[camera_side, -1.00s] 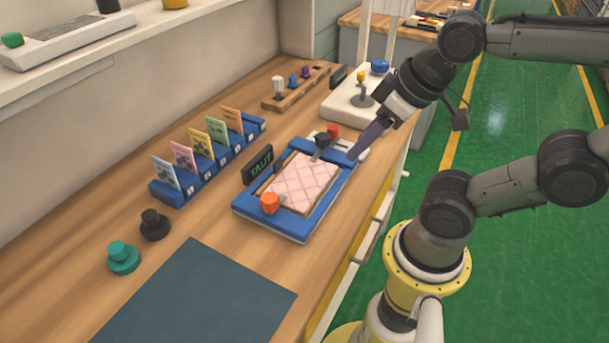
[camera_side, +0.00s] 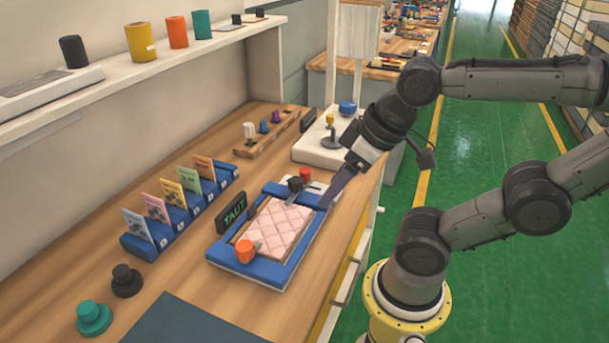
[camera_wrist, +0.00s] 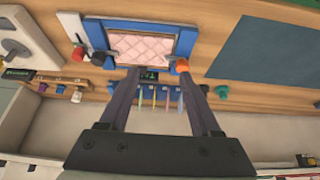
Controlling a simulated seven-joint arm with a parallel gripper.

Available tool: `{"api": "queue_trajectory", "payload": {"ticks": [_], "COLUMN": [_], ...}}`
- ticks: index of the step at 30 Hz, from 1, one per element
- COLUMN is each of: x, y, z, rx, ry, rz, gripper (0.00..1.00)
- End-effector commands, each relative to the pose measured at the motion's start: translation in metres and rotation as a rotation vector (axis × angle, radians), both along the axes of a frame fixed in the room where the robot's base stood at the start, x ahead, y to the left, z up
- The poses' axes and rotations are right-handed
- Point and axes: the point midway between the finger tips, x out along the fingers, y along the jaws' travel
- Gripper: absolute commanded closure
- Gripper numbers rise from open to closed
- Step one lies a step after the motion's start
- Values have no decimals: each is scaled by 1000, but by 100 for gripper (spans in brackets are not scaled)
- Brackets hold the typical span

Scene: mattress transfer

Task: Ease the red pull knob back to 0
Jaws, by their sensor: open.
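The red pull knob (camera_side: 305,175) stands at the far end of the blue frame (camera_side: 217,256), beside a white plate, in the side view. It also shows at the upper left of the wrist view (camera_wrist: 78,54). Any scale marks are too small to read. A pink quilted pad (camera_side: 276,229) lies in the frame, with a black clamp knob (camera_side: 295,184) at its far end and an orange knob (camera_side: 245,251) at its near end. My gripper (camera_side: 325,204) is open and empty, by the frame's far right corner; its fingers (camera_wrist: 158,74) are spread in the wrist view. The red knob is outside the fingers.
A dark sign reading TAUT (camera_side: 232,213) stands left of the frame. A blue rack of coloured cards (camera_side: 188,218) is further left. A white stand with a joystick (camera_side: 310,154) is behind. Teal (camera_side: 93,318) and black (camera_side: 126,282) knobs sit near front left.

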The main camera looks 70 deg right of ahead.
Motion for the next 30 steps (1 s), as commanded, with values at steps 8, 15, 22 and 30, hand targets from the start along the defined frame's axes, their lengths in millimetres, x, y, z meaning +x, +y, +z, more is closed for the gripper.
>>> {"api": "queue_trajectory", "payload": {"ticks": [8, 15, 22, 30], "x": [31, 94, 150, 171], "y": [-9, -54, -129, -215], "z": [44, 68, 54, 6], "rx": [-6, 6, 48, 116], "ry": [38, 163, 301, 429], "rz": [-35, -182, -358, -528], "gripper": [31, 31, 31, 31]}}
